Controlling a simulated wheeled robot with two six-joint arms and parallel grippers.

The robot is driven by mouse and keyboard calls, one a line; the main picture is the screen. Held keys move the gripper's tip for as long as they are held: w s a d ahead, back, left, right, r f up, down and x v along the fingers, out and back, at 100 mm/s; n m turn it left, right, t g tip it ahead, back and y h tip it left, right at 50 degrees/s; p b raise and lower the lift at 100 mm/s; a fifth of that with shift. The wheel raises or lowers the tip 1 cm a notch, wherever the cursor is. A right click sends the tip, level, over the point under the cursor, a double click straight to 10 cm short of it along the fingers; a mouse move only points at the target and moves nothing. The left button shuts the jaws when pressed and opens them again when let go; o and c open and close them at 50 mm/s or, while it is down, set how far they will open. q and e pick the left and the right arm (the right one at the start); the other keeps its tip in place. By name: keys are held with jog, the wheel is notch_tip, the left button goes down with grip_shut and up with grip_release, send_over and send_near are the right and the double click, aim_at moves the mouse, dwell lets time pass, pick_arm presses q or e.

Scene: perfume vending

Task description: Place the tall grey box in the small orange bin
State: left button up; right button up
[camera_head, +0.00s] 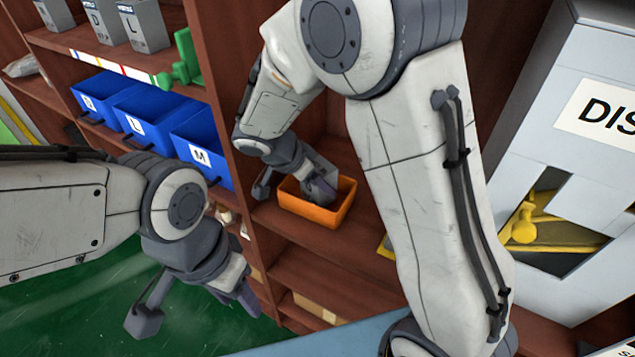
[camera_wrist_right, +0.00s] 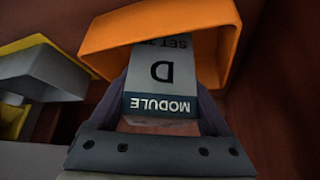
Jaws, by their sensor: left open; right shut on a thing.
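The small orange bin (camera_head: 318,211) stands on a brown shelf in the head view. It fills the upper part of the right wrist view (camera_wrist_right: 232,45). My right gripper (camera_head: 308,183) reaches down at the bin. In the right wrist view (camera_wrist_right: 160,120) its fingers are shut on the tall grey box (camera_wrist_right: 160,72), marked "MODULE" and "D". The box's far end is inside the bin's opening; whether it touches the bin floor is hidden. In the head view the box is mostly hidden by the gripper. My left gripper (camera_head: 195,305) is open and empty over the green floor, left of the shelf.
Blue bins (camera_head: 150,110) stand on the left shelf, with grey boxes (camera_head: 143,25) and a green object (camera_head: 185,62) above. A grey dispenser (camera_head: 560,110) with a yellow part (camera_head: 523,225) stands at right. A brown divider is close left of the orange bin.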

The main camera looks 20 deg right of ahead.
jog(key=shift+f, duration=0.4)
jog(key=shift+f+b, duration=0.2)
jog(key=shift+b, duration=0.15)
jog(key=o, duration=1.4)
jog(key=shift+r, duration=0.1)
